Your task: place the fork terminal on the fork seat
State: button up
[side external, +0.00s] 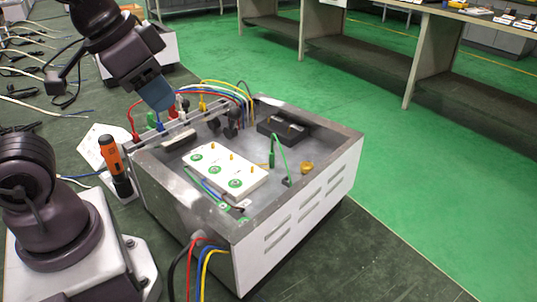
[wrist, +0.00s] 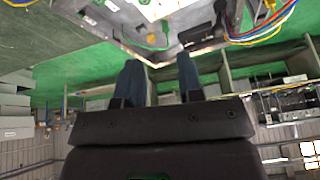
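My gripper (side external: 158,97) is above the back left edge of an open metal box, beside the row of coloured cables. In the wrist view my gripper (wrist: 159,72) has its two dark blue fingers apart with nothing between them. A white board (side external: 226,170) with green rings and small brass posts lies inside the box. Blue and green wires (side external: 211,190) run along its front left side, with a small wire end (side external: 241,205) near its front corner. I cannot tell for certain which wire end is the fork terminal or which post is the fork seat.
The metal box (side external: 300,210) has raised walls. Inside are a black block (side external: 283,129), a green lead (side external: 279,156) and a brass knob (side external: 306,168). An orange-handled screwdriver (side external: 112,158) stands outside its left side. Red, blue and yellow cables arch over the back left edge.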

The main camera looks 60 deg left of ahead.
jog(key=w+f+m+g+y, duration=0.2)
jog(key=w+m+g+y, duration=0.15)
jog(key=m, duration=0.25)
jog(key=m+t+y, duration=0.3)
jog(key=m+y, duration=0.6)
jog(key=m, duration=0.6)
send_near(272, 143)
jog(key=x, duration=0.7)
jog(key=shift+w+r, duration=0.1)
jog(key=shift+w, duration=0.1)
jog(key=shift+x, duration=2.55)
jog(key=shift+s, duration=0.15)
grip_shut()
